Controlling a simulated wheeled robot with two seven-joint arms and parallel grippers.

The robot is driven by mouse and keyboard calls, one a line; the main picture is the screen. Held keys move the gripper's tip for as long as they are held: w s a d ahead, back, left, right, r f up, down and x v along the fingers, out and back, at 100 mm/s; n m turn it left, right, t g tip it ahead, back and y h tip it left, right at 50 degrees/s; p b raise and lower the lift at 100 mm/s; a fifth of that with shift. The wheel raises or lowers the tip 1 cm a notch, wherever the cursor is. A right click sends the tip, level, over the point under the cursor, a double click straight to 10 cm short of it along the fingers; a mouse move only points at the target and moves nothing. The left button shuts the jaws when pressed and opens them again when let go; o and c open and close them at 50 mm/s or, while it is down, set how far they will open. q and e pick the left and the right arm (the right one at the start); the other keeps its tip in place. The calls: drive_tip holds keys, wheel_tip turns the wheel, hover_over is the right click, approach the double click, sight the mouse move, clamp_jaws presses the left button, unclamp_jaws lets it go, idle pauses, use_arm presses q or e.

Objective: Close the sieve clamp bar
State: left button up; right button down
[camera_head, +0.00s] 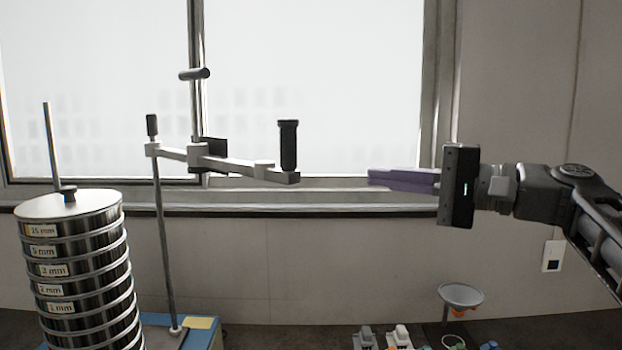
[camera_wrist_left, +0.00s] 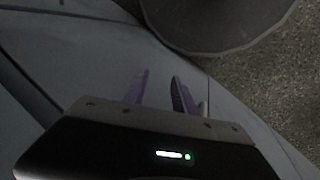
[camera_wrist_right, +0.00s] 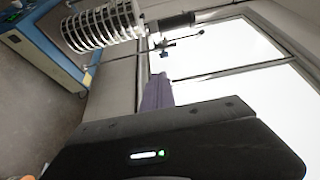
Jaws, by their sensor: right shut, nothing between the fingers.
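The clamp bar (camera_head: 230,163) is a light metal arm on a thin upright rod, swung out to the right of the sieve stack. A black handle (camera_head: 288,146) stands upright near its right end. The sieve stack (camera_head: 85,265) is at the lower left, with labelled metal rings and a lid; a second thin rod (camera_head: 51,145) rises behind it. My right gripper (camera_head: 372,177) is shut and empty, to the right of the handle and apart from it, pointing left. In the left wrist view my left gripper (camera_wrist_left: 160,88) has its purple fingers apart with nothing between them.
The blue shaker base (camera_head: 200,336) is under the stack. A funnel (camera_head: 461,295) and several small items stand on the bench at the lower right. The space between the handle and my right gripper is clear.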

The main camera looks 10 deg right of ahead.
drive_tip(key=w+a+p, duration=0.3)
drive_tip(key=a, duration=0.8)
drive_tip(key=shift+w+p, duration=0.35)
drive_tip(key=shift+s+a+f, duration=0.1)
